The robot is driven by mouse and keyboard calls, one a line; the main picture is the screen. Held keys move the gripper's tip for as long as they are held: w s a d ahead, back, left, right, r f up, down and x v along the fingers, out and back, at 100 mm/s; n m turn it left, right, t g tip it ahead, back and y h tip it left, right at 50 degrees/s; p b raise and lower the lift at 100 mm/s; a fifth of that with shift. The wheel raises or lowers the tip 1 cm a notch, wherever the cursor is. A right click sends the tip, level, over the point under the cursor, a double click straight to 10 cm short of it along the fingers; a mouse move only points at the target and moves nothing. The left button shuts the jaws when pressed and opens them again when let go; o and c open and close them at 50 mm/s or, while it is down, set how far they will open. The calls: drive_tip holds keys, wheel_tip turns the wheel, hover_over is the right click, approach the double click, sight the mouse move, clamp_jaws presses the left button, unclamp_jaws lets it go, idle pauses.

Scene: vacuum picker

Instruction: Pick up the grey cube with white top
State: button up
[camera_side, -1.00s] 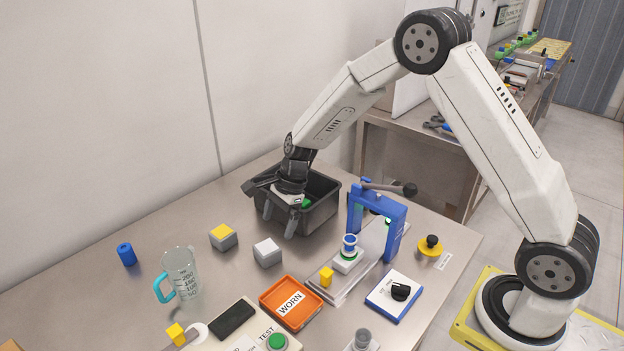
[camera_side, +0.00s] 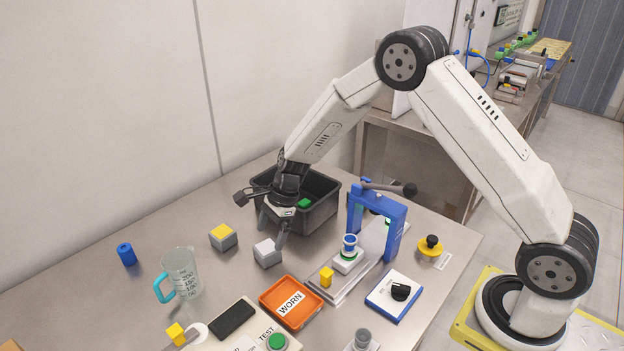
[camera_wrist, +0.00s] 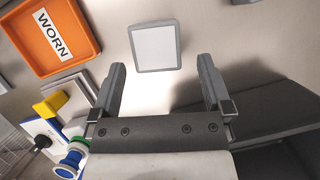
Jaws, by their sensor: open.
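The grey cube with white top (camera_side: 266,252) sits on the steel table, left of the orange tray's far corner and in front of the black bin. In the wrist view the cube's white top (camera_wrist: 155,47) shows beyond and between the two fingertips. My gripper (camera_side: 271,228) is open and empty, pointing down just above and behind the cube. In the wrist view my gripper (camera_wrist: 162,80) has its fingers well apart, with bare table between them. I cannot tell its exact height above the cube.
A grey cube with yellow top (camera_side: 223,237) stands to the left. The black bin (camera_side: 325,205) holds something green. The orange WORN tray (camera_side: 272,300) lies in front. A blue press frame (camera_side: 398,225) stands to the right, and a beaker (camera_side: 184,270) at the left. Bare table surrounds the cube.

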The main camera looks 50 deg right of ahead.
sight(266, 247)
drive_tip(key=shift+s+x, duration=0.2)
drive_tip(key=shift+x, duration=2.3)
drive_tip(key=shift+c, duration=0.2)
drive_tip(key=c, duration=1.1)
drive_tip(key=shift+r, duration=0.7)
drive_tip(key=shift+s+d+r, duration=0.35)
drive_tip(key=shift+s+r, duration=1.55)
drive_tip(key=shift+s, duration=0.45)
drive_tip(key=shift+s+d+r, duration=0.3)
drive_tip(key=shift+s+r, duration=1.65)
drive_tip(key=shift+s, duration=0.4)
drive_tip(key=shift+s+d+r, duration=0.35)
drive_tip(key=shift+s+r, duration=1.55)
drive_tip(key=shift+s, duration=0.4)
